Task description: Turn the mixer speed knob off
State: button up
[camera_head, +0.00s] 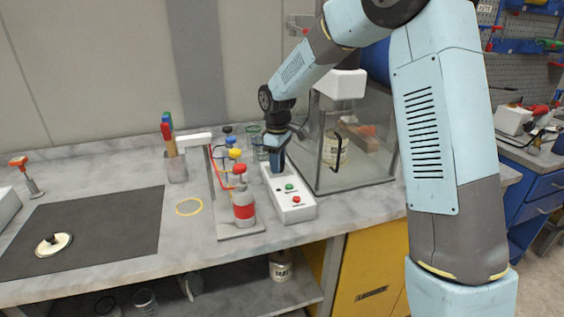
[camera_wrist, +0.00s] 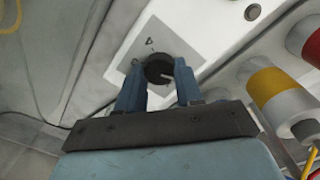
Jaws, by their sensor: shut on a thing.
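The mixer speed knob (camera_wrist: 158,69) is a round black dial with a pale pointer line, on a white control panel (camera_wrist: 148,40) with printed marks around it. My gripper (camera_wrist: 158,80) has its two blue fingers on either side of the knob and is shut on it. In the head view my gripper (camera_head: 277,160) reaches down onto the far end of the white control box (camera_head: 297,213). There the knob is hidden by the fingers. A green button (camera_head: 289,187) and a red button (camera_head: 296,200) sit nearer the front of the box.
A glass-walled enclosure (camera_head: 350,180) stands right of the control box. A rack with red, yellow and blue capped parts (camera_head: 243,205) stands close on its left. A dark mat (camera_head: 100,225) lies at the left of the bench.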

jog(key=shift+w+d+n, duration=0.25)
jog(key=shift+d+n, duration=0.2)
jog(key=shift+n, duration=0.75)
jog(key=shift+r, duration=0.1)
jog(key=shift+w, duration=0.1)
jog(key=o, duration=0.8)
jog(key=shift+o, duration=1.2)
jog(key=shift+n, duration=0.3)
jog(key=shift+a, duration=0.1)
notch_tip(320, 180, up, 14)
jog(key=shift+s+f, duration=0.25)
jog(key=shift+s, duration=0.05)
